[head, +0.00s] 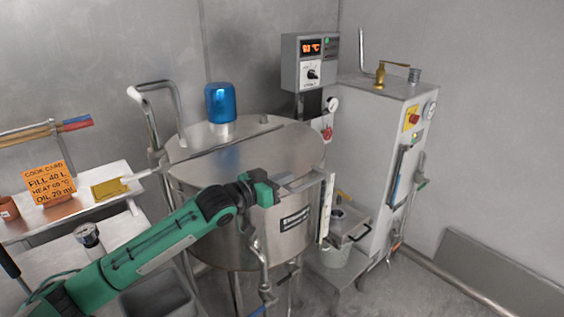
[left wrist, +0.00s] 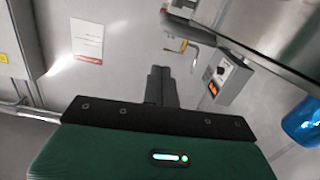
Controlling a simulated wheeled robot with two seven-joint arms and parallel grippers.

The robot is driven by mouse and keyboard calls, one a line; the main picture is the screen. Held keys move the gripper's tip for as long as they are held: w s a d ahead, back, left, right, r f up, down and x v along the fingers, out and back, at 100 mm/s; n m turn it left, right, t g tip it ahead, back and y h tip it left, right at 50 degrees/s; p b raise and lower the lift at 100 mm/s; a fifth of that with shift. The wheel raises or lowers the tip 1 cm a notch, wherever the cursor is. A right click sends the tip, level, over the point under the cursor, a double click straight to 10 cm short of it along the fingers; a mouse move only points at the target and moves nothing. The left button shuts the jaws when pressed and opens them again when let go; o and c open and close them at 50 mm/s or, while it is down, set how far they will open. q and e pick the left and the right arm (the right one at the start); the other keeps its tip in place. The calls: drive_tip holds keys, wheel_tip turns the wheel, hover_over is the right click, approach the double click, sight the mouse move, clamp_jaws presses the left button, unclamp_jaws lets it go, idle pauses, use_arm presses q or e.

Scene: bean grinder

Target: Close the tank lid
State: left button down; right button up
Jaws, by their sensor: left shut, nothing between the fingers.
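The steel tank (head: 275,237) stands in the middle of the head view. Its lid (head: 262,150) is a round steel plate with a straight seam across it, lying about flat on top. I cannot tell whether a gap is left at the front edge, since my arm covers part of it. My left gripper (head: 283,189) is at the front rim of the tank, just below the lid's edge. In the left wrist view its dark fingers (left wrist: 162,84) are together and empty. I cannot tell whether they touch the tank. My right gripper is not in view.
A control box (head: 309,62) is behind the tank, and a grey cabinet (head: 366,140) with pipes is to the right. A bent steel rail (head: 152,120) rises at the left. A shelf holds an orange card (head: 51,183).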

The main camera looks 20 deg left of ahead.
use_arm(q)
drive_tip(key=shift+m, duration=0.6)
wheel_tip(320, 180, down, 4)
drive_tip(key=shift+s+d+f+b, duration=0.1)
drive_tip(key=shift+d+b, duration=0.05)
drive_tip(key=shift+b, duration=0.35)
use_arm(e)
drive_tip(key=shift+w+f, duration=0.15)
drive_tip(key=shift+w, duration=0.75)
use_arm(q)
drive_tip(key=shift+f, duration=0.2)
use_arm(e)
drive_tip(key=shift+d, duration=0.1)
use_arm(q)
drive_tip(key=shift+s, duration=0.1)
wheel_tip(320, 180, up, 5)
drive_tip(key=p, duration=0.5)
hover_over(292, 190)
drive_tip(key=v, duration=0.3)
drive_tip(key=b+v, duration=0.3)
drive_tip(key=v, duration=0.7)
drive_tip(key=shift+s, duration=0.25)
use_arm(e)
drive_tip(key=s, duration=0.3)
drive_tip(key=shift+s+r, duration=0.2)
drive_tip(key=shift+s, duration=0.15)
